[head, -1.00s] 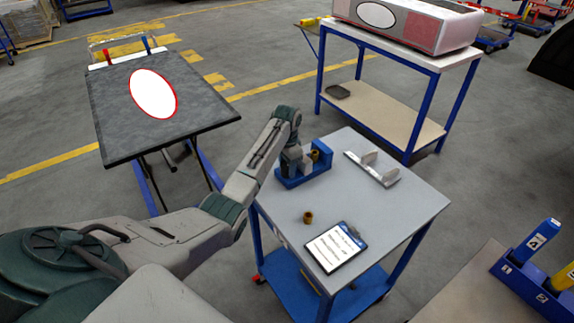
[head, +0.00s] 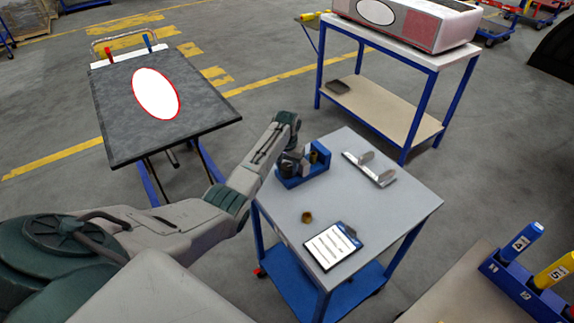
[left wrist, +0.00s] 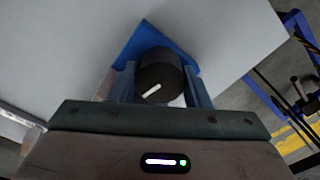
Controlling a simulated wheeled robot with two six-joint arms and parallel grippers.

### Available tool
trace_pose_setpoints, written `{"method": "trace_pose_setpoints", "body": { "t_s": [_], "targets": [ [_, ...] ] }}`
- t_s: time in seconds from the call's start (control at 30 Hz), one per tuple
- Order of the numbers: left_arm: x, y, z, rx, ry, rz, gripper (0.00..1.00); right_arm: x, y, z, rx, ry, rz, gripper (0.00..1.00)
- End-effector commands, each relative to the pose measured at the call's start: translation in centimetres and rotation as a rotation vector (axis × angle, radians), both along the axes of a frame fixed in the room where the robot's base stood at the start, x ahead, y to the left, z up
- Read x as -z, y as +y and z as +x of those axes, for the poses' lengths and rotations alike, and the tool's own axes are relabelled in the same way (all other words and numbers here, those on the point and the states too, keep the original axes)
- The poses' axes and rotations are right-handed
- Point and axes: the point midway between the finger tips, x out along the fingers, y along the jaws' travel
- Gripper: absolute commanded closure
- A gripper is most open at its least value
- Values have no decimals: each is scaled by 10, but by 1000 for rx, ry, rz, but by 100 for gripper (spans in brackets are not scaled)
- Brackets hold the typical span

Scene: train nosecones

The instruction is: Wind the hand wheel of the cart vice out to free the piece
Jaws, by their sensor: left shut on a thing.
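The blue cart vice (head: 312,174) sits at the far left corner of the grey cart top (head: 375,215). Its hand wheel (left wrist: 158,72) is dark and round with a white mark, in the middle of the left wrist view. My left gripper (head: 291,160) is at the vice's left end, its fingers (left wrist: 161,84) on either side of the wheel, shut on it. A brownish piece (head: 315,155) shows at the vice, partly hidden by grey vice parts; I cannot tell how tightly it is held. My right gripper is not in view.
On the cart top lie a small brass-coloured part (head: 307,217), a clipboard (head: 333,246) and a silver bracket (head: 370,169). A dark-topped table (head: 190,120) stands to the left, a blue-framed trolley (head: 398,118) behind.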

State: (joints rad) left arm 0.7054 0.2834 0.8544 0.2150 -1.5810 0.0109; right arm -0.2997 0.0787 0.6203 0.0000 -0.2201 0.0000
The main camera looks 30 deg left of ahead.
Motion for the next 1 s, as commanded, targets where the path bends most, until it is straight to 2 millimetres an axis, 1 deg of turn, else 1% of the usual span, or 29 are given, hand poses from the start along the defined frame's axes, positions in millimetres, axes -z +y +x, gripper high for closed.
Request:
{"method": "trace_pose_setpoints", "body": {
  "t_s": [0.03, 0.5, 0.53, 0.6, 0.63, 1.0],
  "targets": [
    [-2, 0, 1, -9, -3, 2, 80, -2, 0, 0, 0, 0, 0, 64],
    [-2, 1, 1, -24, -5, 2, 80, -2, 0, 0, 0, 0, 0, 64],
    [-2, 1, 2, -24, -5, 2, 53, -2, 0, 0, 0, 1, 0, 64],
    [-2, 1, 1, -24, -5, 2, 39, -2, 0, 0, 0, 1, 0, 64],
    [-2, 1, 1, -23, -4, 2, 35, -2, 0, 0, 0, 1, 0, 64],
    [1, 0, 1, -3, -3, 1, 35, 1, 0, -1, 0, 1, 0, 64]
  ]
}}
